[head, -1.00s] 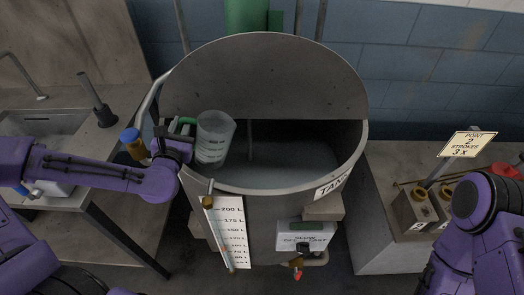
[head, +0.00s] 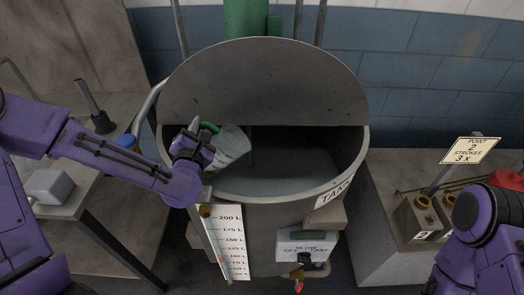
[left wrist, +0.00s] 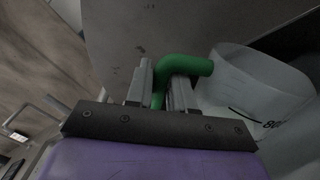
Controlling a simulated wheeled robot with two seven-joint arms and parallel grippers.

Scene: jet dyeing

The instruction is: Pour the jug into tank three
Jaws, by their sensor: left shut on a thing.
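The jug (head: 231,146) is translucent white with a green handle (head: 208,127). It is tilted, its mouth toward the right, over the left part of the open tank (head: 265,90). Pale liquid (head: 285,172) shows inside the tank; I cannot see a stream from the jug. My left gripper (head: 190,150) is shut on the jug's handle. In the left wrist view the fingers (left wrist: 163,88) close around the green handle (left wrist: 188,66), with the jug (left wrist: 262,88) to their right. My right gripper is out of view; only that arm shows.
A level scale (head: 230,240) and a small sign box (head: 304,245) are on the tank's front. At right, a bench holds small containers (head: 425,215) and a sign reading "POINT 2 STROKES 3x" (head: 469,149). A worktop (head: 40,150) lies at left.

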